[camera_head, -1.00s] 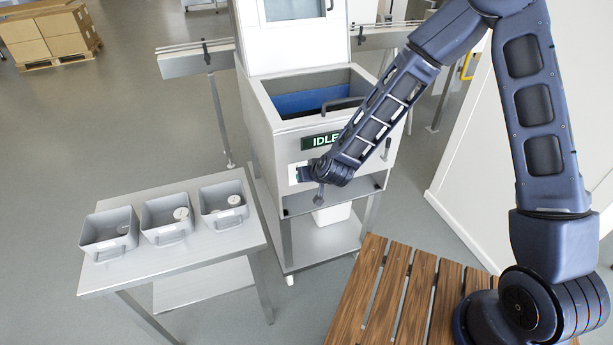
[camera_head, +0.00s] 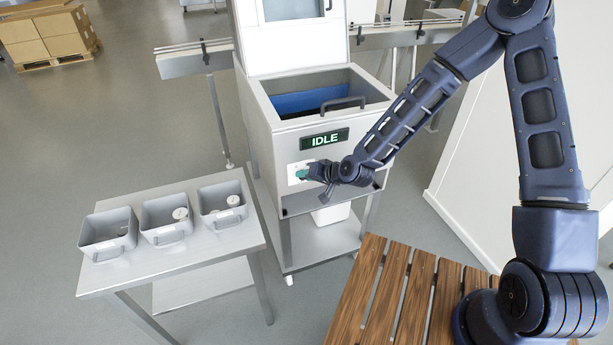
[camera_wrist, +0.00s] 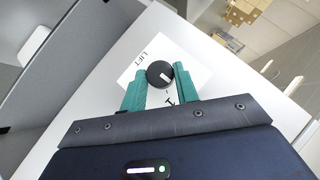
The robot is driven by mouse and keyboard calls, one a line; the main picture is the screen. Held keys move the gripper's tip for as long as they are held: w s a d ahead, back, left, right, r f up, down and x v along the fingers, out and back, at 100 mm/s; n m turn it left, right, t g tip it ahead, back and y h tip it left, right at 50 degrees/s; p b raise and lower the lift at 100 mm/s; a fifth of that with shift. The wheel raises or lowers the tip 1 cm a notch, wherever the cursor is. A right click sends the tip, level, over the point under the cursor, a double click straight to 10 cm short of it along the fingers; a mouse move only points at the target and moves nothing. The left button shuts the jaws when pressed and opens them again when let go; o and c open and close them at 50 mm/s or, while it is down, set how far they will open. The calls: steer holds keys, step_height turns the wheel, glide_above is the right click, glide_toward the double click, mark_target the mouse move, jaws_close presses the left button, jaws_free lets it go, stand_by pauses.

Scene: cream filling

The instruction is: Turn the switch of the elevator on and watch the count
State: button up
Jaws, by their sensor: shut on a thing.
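The elevator switch is a round black knob (camera_wrist: 160,74) with a white pointer mark, on a white plate (camera_wrist: 197,75) lettered LIFT. In the wrist view the pointer slants toward the lower right. My gripper (camera_wrist: 159,77) has its two teal fingers on either side of the knob and is shut on it. In the head view my gripper (camera_head: 304,173) is at the front panel of the machine (camera_head: 283,150), and the knob is hidden there. No count number shows.
A slatted wooden platform (camera_head: 372,300) lies in front. The machine's hopper (camera_head: 312,98) stands open, with a dark handle at its front edge.

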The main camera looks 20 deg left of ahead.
steer(key=shift+w+d+f+m+g+y, duration=0.1)
steer(key=shift+m+g+y, duration=0.25)
steer(key=shift+m+y, duration=0.25)
steer(key=shift+d+f+m+g+y, duration=0.15)
steer(key=shift+m+g+y, duration=0.25)
steer(key=shift+y, duration=0.35)
steer(key=shift+w+a+f+m+g+y, duration=0.1)
steer(key=shift+m+g+y, duration=0.15)
steer(key=shift+m+y, duration=0.4)
steer(key=o, duration=1)
steer(key=shift+d, duration=0.15)
steer(key=v, duration=1)
steer(key=shift+d+f, duration=0.15)
steer(key=shift+d, duration=0.2)
